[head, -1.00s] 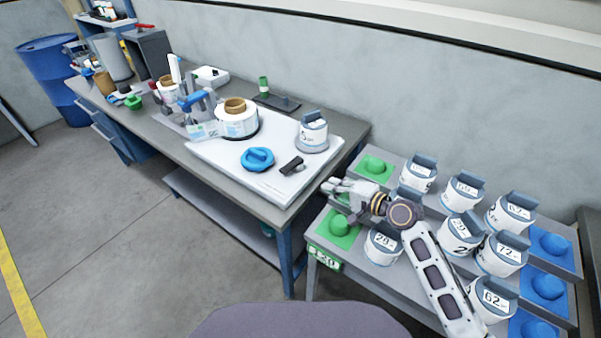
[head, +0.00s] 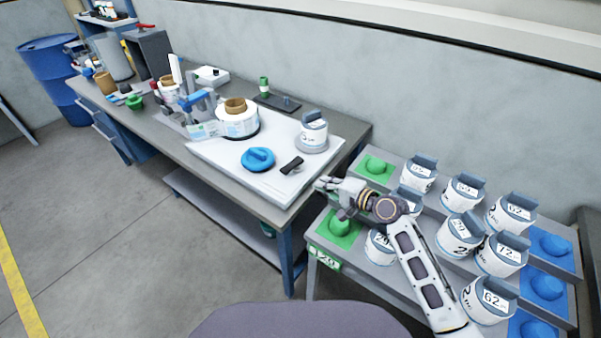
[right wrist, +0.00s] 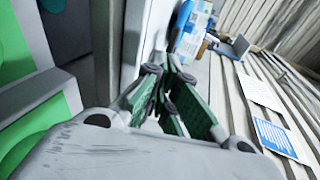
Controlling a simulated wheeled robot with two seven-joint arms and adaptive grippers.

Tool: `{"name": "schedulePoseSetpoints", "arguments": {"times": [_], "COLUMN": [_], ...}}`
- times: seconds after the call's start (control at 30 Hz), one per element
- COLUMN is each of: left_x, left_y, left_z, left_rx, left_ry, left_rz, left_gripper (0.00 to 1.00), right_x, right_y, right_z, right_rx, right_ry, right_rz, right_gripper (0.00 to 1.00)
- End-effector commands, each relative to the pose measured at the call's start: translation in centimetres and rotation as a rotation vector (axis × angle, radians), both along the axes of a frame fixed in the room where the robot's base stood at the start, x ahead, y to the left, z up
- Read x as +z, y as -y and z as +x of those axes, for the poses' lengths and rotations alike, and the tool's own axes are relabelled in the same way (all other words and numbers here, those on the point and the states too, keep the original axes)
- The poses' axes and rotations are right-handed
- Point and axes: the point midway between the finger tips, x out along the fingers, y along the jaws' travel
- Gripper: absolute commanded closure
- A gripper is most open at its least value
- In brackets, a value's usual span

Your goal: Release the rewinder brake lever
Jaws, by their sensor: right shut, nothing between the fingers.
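The reel labeller stands on the grey bench, with a white base plate (head: 230,160) at its near end. A label reel (head: 238,122) with a brown core sits on the plate. A blue round knob (head: 258,159) and a short black bar-like lever (head: 291,166) are on its near part; I cannot tell for certain which part is the rewinder brake lever. My right gripper (head: 322,184) is shut and empty, just off the plate's right corner and apart from the black lever. In the right wrist view its fingers (right wrist: 165,85) are together. My left gripper is out of view.
A white canister (head: 314,132) stands at the plate's back right. A grey rack (head: 372,270) with several numbered canisters and green and blue pads lies under my right arm. A blue-handled part (head: 195,97) stands left of the reel. Floor left of the bench is clear.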

Motion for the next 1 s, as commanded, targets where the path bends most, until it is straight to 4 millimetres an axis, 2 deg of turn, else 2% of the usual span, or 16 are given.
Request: {"name": "schedulePoseSetpoints", "arguments": {"times": [0.6,1.0], "left_x": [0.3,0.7], "left_y": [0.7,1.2], "left_z": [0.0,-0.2], "left_rx": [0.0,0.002], "left_ry": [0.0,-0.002], "left_rz": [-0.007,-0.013], "left_gripper": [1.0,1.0], "right_x": [-1.9,-1.8], "right_y": [-4.6,-6.9], "right_z": [4.3,6.6], "right_rx": [0.002,0.001], "right_ry": [0.0,0.0], "right_rz": [0.002,0.0], "right_gripper": [1.0,1.0]}}
